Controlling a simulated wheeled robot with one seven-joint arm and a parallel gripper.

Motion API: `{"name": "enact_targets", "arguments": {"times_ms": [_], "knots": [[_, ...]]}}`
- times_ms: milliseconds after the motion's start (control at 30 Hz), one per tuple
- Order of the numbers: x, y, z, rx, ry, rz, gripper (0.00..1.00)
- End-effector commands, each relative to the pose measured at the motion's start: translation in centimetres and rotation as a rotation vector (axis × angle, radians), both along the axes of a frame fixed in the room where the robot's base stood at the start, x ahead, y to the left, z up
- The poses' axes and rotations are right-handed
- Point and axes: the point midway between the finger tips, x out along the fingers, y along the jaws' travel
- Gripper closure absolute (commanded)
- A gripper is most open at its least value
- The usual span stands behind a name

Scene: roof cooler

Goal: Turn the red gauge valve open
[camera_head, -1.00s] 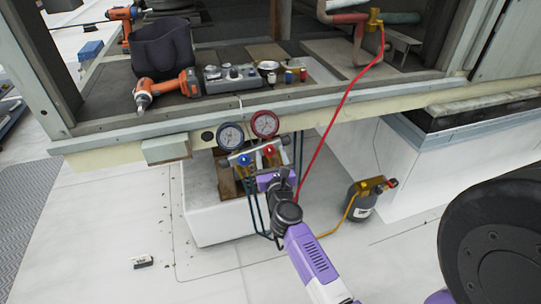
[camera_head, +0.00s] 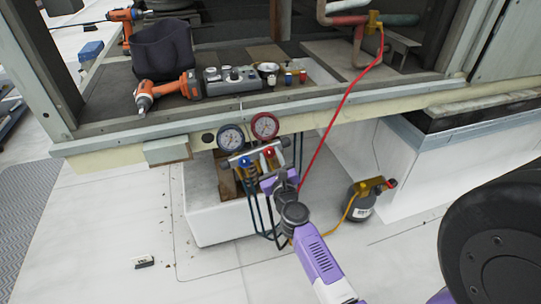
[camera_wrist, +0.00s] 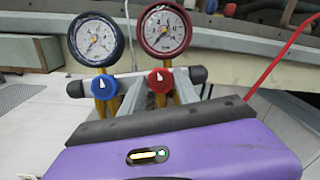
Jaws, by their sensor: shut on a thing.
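The red gauge valve knob (camera_wrist: 161,81) sits below the red-rimmed gauge (camera_wrist: 166,29) in the wrist view, its white pointer mark roughly upward. In the head view the red knob (camera_head: 269,153) shows just above my gripper (camera_head: 275,166). In the wrist view the grey fingers of my gripper (camera_wrist: 171,93) reach up on both sides of the red knob and are shut on it. The exact finger contact is partly hidden behind my purple gripper body. The blue knob (camera_wrist: 104,87) is to the left, below the blue-rimmed gauge (camera_wrist: 96,40).
A red hose (camera_head: 343,105) runs from the manifold up to the pipes. A black bottle (camera_head: 361,206) with a yellow hose stands to the right. The ledge above holds an orange drill (camera_head: 170,88) and a grey box (camera_head: 232,78). White floor at left is mostly clear.

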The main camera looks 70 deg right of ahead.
Motion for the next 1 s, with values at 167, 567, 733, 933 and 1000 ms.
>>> {"name": "enact_targets", "arguments": {"times_ms": [167, 567, 733, 933, 1000], "knots": [[-0.24, -0.12, 0.11, -0.091, 0.129, 0.053, 1.00], [-0.35, -0.24, 0.17, -0.304, 0.418, 0.181, 1.00], [-0.43, -0.35, 0.24, -0.394, 0.540, 0.234, 1.00], [-0.49, -0.43, 0.35, -0.499, 0.684, 0.298, 1.00], [-0.47, -0.42, 0.40, -0.536, 0.735, 0.321, 1.00]]}}
